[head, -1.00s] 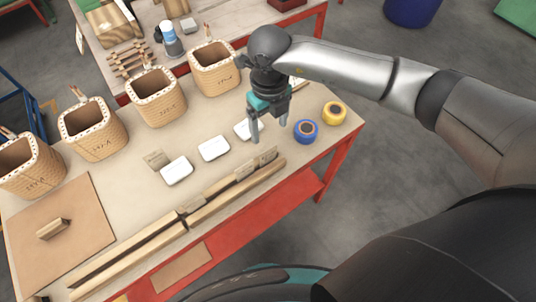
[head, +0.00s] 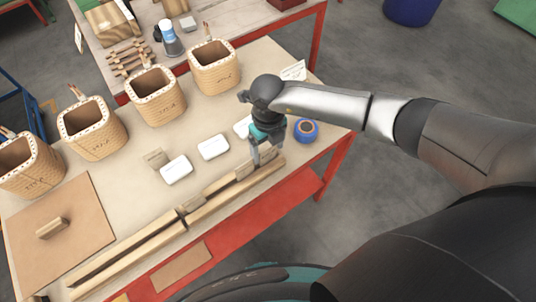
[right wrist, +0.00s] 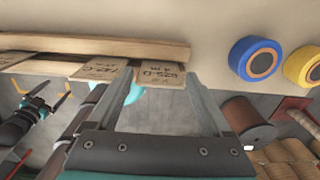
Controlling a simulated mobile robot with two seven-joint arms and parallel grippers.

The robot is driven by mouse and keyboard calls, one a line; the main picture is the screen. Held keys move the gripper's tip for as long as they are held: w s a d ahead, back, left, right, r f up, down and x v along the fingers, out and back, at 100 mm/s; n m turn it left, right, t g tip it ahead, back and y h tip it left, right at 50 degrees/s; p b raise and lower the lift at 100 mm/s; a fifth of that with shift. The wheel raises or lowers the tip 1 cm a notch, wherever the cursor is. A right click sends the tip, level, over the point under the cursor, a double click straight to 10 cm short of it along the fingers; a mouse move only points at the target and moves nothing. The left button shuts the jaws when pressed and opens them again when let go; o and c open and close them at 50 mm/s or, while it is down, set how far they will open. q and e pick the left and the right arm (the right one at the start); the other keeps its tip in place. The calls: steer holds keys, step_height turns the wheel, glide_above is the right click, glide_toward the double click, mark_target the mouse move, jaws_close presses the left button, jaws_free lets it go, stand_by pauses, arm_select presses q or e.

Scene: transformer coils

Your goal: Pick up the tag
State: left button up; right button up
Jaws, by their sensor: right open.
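My right gripper (head: 265,154) is open above the wooden rail holder (head: 140,255) at the table's front edge. Small cardboard tags with printed codes stand in the holder; one (head: 243,170) is just left of the gripper in the head view. In the right wrist view, a tag (right wrist: 161,74) lies between the spread fingers (right wrist: 160,85), and another tag (right wrist: 98,70) is left of them. I cannot tell whether the fingers touch the tag. My left gripper is not in view.
White boxes (head: 176,169) lie in a row behind the holder. Several woven coils (head: 155,95) stand along the back. A blue tape roll (head: 306,130) is right of the gripper. A yellow roll (right wrist: 304,66) shows beside it. A brown board (head: 85,245) covers the left corner.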

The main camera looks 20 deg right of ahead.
steer(key=c, duration=1.1)
